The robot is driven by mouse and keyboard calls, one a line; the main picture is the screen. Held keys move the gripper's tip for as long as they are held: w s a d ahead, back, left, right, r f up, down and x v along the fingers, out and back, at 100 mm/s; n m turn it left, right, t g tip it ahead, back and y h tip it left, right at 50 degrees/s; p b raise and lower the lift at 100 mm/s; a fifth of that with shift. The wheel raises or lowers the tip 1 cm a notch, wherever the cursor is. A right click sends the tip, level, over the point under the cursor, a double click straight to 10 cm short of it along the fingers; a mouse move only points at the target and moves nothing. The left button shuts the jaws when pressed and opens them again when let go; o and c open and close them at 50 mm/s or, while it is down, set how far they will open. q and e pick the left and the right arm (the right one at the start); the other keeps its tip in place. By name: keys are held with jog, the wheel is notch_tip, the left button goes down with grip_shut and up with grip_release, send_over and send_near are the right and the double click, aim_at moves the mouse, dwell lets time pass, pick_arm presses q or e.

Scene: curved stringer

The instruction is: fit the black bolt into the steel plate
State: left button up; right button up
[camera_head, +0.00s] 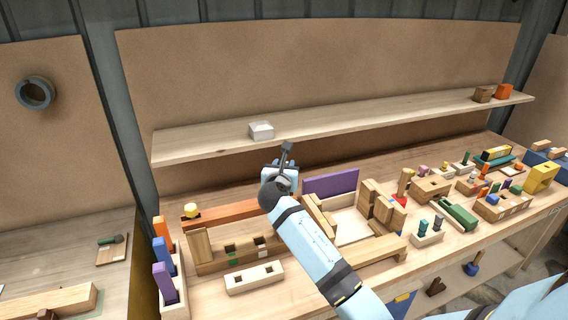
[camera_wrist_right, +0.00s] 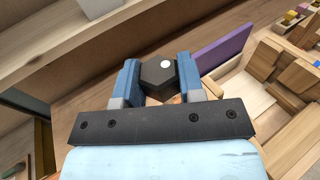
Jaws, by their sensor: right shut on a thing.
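My right gripper (camera_head: 284,162) is raised over the workbench, in front of the shelf. It is shut on the black bolt (camera_head: 287,147). In the right wrist view the bolt's dark hexagonal head (camera_wrist_right: 157,76), with a white dot on it, sits between the two blue fingers (camera_wrist_right: 158,80). The rest of the bolt is not clear. I cannot pick out the steel plate for certain. A pale grey-white block (camera_head: 261,131) lies on the shelf, left of the gripper and apart from it. It also shows in the right wrist view (camera_wrist_right: 97,5). My left gripper is not in view.
The long wooden shelf (camera_head: 200,145) runs along the back wall. Below, the bench holds a purple panel (camera_head: 331,184), a pale block with holes (camera_head: 254,277) and several wooden fixtures. Brown and orange blocks (camera_head: 503,92) stand at the shelf's right end. The shelf's middle is clear.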

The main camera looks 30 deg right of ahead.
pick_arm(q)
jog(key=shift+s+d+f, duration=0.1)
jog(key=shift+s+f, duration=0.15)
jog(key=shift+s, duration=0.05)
pick_arm(e)
jog(key=shift+f, duration=0.25)
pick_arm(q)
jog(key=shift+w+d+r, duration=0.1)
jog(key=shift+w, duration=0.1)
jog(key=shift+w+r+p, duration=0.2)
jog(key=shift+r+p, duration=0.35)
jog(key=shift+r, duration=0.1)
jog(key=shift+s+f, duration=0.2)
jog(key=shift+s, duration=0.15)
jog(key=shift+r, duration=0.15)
pick_arm(e)
jog(key=shift+r+p, duration=0.1)
jog(key=shift+p, duration=0.3)
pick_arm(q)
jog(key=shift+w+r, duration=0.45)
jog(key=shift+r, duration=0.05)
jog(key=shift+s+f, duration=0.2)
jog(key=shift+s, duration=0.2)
